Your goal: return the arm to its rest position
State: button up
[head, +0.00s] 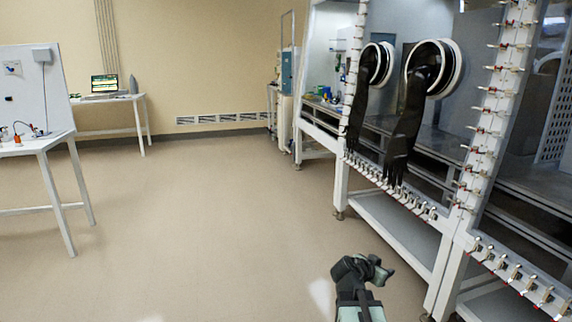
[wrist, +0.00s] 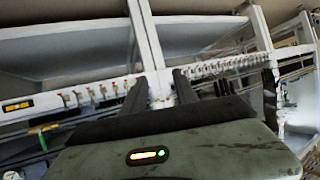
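My gripper (head: 378,268) is at the bottom of the head view, right of centre, on my dark green and black arm. It is held out over the open floor, left of the glovebox frame, and appears to touch nothing. In the wrist view, the two dark fingers of my gripper (wrist: 160,88) stand apart with an empty gap between them. Behind them is the white frame with its row of clamps, seen tilted.
The glovebox row (head: 440,215) stands close on the right, with black gloves (head: 403,130) hanging from round ports. A white table (head: 40,145) stands at left, and a desk with a laptop (head: 104,84) is at the back. The floor (head: 200,220) between is clear.

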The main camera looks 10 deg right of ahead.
jog(key=s+a+f+n+g+y, duration=0.1)
jog(key=a+f+n+y, duration=0.2)
jog(key=a, duration=0.7)
jog(key=s+a+f+n+g+y, duration=0.1)
jog(key=a+f+n+y, duration=0.1)
jog(key=a+f, duration=0.5)
jog(key=s+a+f+n+g+y, duration=0.2)
jog(key=s+a+n+g+y, duration=0.35)
jog(key=a, duration=0.85)
notch_tip(320, 180, up, 29)
jog(key=s+n+t+p, duration=0.1)
jog(key=s+n+p, duration=0.1)
jog(key=p, duration=2.7)
jog(key=shift+s, duration=0.4)
jog(key=shift+d+t, duration=0.1)
jog(key=shift+t, duration=0.15)
